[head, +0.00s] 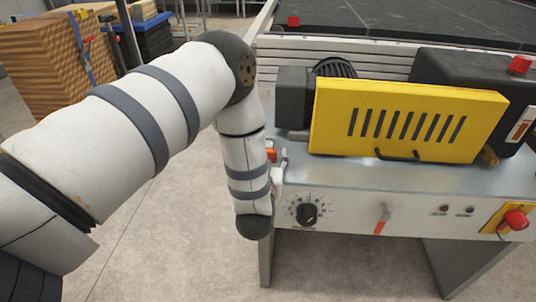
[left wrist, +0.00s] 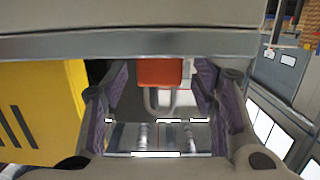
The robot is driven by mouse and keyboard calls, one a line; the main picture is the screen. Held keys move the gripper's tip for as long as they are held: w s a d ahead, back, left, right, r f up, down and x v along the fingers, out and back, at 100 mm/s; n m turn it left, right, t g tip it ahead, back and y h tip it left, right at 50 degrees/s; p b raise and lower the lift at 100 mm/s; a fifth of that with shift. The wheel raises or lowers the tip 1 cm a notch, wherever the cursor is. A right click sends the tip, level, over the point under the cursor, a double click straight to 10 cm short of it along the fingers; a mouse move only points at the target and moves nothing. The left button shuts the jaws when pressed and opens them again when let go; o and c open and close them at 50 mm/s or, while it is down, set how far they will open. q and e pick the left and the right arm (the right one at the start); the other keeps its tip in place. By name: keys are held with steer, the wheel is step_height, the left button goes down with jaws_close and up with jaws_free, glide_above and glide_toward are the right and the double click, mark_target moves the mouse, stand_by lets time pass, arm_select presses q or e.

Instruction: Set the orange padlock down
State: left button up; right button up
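The orange padlock (left wrist: 160,70) is between the two fingers of my left gripper (left wrist: 162,88) in the left wrist view, which looks upside down. Its grey shackle points down in that picture, away from the metal tabletop (left wrist: 60,44). Its body appears to meet the tabletop edge. A gap shows between the padlock and each purple-padded finger, so the gripper is open around it. In the head view a bit of the padlock (head: 271,155) shows at the tabletop's left end, beside my left wrist. My left gripper is mostly hidden there by the arm. My right gripper is not in view.
The yellow slotted guard (head: 400,120) stands on the machine just right of my left wrist. The front panel carries a black dial (head: 307,214), an orange-tipped lever (head: 381,220) and a red knob (head: 515,220). Floor is open left of the machine. Stacked boards (head: 50,65) stand far left.

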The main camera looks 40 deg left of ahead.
arm_select(q)
steer(key=shift+r, duration=0.25)
steer(key=p+v, duration=0.1)
steer(key=v, duration=1.1)
steer(key=s+d+f+m+g+h, duration=0.2)
steer(key=s+f+g+h, duration=0.15)
steer(key=s+f, duration=0.5)
steer(key=s+d+f+m+g+h, duration=0.25)
steer(key=s+f+g, duration=0.25)
steer(key=s+f, duration=0.35)
steer(key=s+d+m+g+h, duration=0.15)
steer(key=s+g, duration=0.75)
steer(key=s, duration=1.2)
steer(key=shift+t+h, duration=0.45)
steer(key=shift+t, duration=0.2)
steer(key=shift+w+r+p, duration=1.55)
steer(key=shift+w, duration=0.15)
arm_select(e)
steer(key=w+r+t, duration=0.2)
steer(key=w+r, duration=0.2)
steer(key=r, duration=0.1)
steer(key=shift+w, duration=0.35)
arm_select(q)
steer(key=shift+o, duration=0.3)
